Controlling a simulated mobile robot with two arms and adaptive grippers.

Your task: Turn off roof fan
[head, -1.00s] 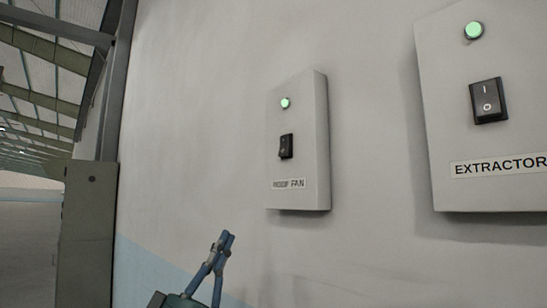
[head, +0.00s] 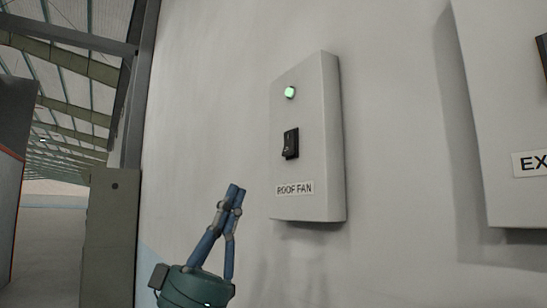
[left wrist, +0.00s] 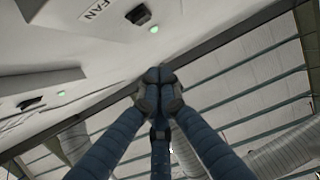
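The roof fan box (head: 307,140) is a grey box on the wall in the head view, with a label reading ROOF FAN. Its black rocker switch (head: 290,144) sits mid-box, below a lit green lamp (head: 290,92). My left gripper (head: 236,191) has blue fingers with their tips together, below and left of the switch and apart from the box. In the left wrist view, the closed fingertips (left wrist: 158,76) show with nothing between them. A black switch (left wrist: 138,14) and a FAN label (left wrist: 92,12) show above them there. My right gripper is not in view.
The extractor box (head: 505,110) is on the wall at the right, cut off by the picture edge. A dark metal post and a grey cabinet (head: 110,235) stand at the left. The wall between the boxes is clear.

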